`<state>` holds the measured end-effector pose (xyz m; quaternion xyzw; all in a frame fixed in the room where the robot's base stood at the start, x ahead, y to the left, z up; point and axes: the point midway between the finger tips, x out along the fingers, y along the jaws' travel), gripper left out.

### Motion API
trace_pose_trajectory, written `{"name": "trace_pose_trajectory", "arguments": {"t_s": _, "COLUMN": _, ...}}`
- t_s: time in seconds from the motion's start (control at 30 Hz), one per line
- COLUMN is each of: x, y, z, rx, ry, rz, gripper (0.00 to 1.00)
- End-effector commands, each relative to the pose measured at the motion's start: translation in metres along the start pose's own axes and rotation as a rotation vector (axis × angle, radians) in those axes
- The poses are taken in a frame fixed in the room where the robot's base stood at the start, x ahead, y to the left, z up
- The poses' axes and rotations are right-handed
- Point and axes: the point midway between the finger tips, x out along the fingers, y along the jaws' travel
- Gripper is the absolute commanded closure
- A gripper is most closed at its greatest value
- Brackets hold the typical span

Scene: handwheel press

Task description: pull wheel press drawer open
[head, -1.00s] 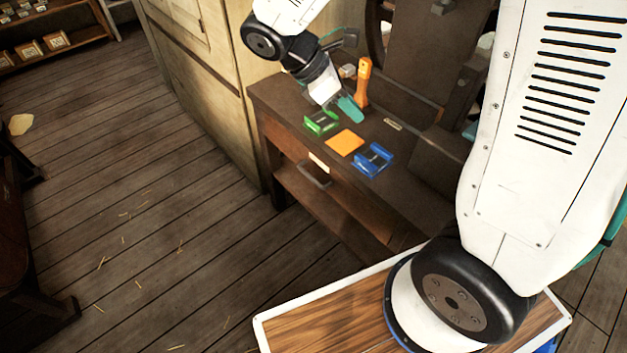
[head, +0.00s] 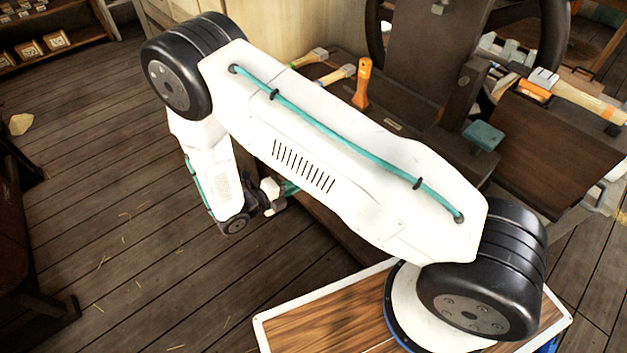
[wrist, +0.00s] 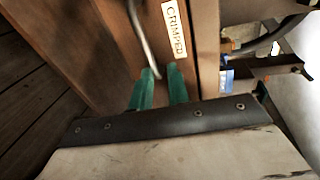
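The drawer front (wrist: 115,45) is brown wood with a white label reading CRIMPED (wrist: 174,28) in the wrist view. Its bent metal handle (wrist: 142,35) runs down the picture, and its lower end shows between my fingertips. My gripper (wrist: 158,70) has two teal fingers, open with a gap between them. I cannot tell how deep the handle sits between them. In the head view my gripper (head: 288,190) is low in front of the bench, mostly behind my arm, which hides the drawer and handle.
The dark press bench (head: 325,68) carries hammers (head: 338,75) and an orange-handled tool (head: 362,85). The black handwheel (head: 553,40) stands at the back right. A blue item (wrist: 227,76) is at the right in the wrist view.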

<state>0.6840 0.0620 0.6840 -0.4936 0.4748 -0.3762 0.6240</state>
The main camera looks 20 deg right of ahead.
Motion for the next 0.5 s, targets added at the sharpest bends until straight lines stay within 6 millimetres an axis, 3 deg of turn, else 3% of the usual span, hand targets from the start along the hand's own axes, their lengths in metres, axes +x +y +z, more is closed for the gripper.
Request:
{"name": "trace_pose_trajectory", "arguments": {"t_s": 0.1, "x": 0.001, "y": 0.015, "z": -0.002, "rx": -0.061, "ry": -0.031, "rz": -0.012, "gripper": 0.83}}
{"name": "trace_pose_trajectory", "arguments": {"t_s": 0.23, "x": 0.009, "y": 0.019, "z": -0.002, "rx": -0.078, "ry": -0.037, "rz": -0.015, "gripper": 0.83}}
{"name": "trace_pose_trajectory", "arguments": {"t_s": 0.5, "x": 0.052, "y": 0.018, "z": -0.002, "rx": -0.077, "ry": -0.034, "rz": -0.016, "gripper": 0.83}}
